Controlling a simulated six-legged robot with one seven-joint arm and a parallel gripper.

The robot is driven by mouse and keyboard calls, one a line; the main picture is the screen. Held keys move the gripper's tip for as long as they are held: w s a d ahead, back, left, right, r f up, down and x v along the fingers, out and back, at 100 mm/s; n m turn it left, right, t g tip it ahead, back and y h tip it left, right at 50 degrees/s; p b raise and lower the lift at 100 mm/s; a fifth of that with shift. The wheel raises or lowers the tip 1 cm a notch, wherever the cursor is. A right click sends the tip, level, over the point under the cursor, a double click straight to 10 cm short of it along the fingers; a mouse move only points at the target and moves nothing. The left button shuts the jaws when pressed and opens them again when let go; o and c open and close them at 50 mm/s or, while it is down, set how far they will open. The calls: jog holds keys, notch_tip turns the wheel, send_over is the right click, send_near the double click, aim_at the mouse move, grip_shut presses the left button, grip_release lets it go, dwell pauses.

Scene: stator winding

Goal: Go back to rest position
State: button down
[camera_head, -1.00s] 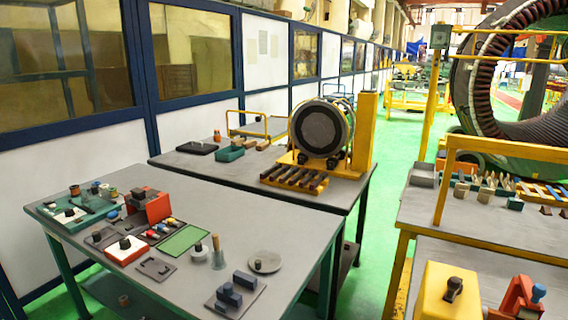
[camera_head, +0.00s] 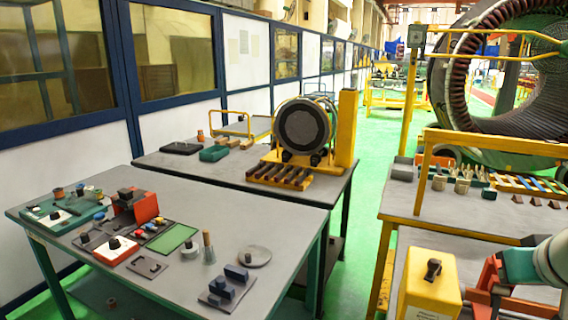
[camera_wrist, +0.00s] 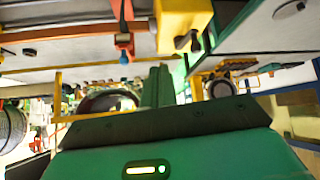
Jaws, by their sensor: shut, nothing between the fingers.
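My gripper (camera_wrist: 160,86) shows in the wrist view as two green fingers close together, with nothing between them. It points over the work area, free of the tables. In the head view, a white and green part of my arm (camera_head: 545,262) enters at the lower right edge. It partly hides a red-orange fixture (camera_head: 488,275) beside a yellow box with a black knob (camera_head: 432,292). The wrist view, turned over, shows the yellow box (camera_wrist: 182,18) and the red fixture with a blue knob (camera_wrist: 123,42) near its top edge.
A grey table (camera_head: 120,200) at left holds several small tools and parts. Behind it, a table carries a round stator (camera_head: 303,127) on a yellow stand. A right bench (camera_head: 455,212) has a yellow rail and small blocks. Green floor is open between the tables.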

jog(key=s+a+f+n+g+y, duration=0.1)
jog(key=a+f, duration=0.4)
jog(key=a, duration=0.8)
jog(key=s+a+f+n+g+y, duration=0.1)
jog(key=s+a+f, duration=0.2)
jog(key=a, duration=1)
notch_tip(320, 180, down, 3)
jog(key=shift+s+n+y, duration=0.2)
jog(key=shift+n+y, duration=0.1)
jog(key=shift+n, duration=0.1)
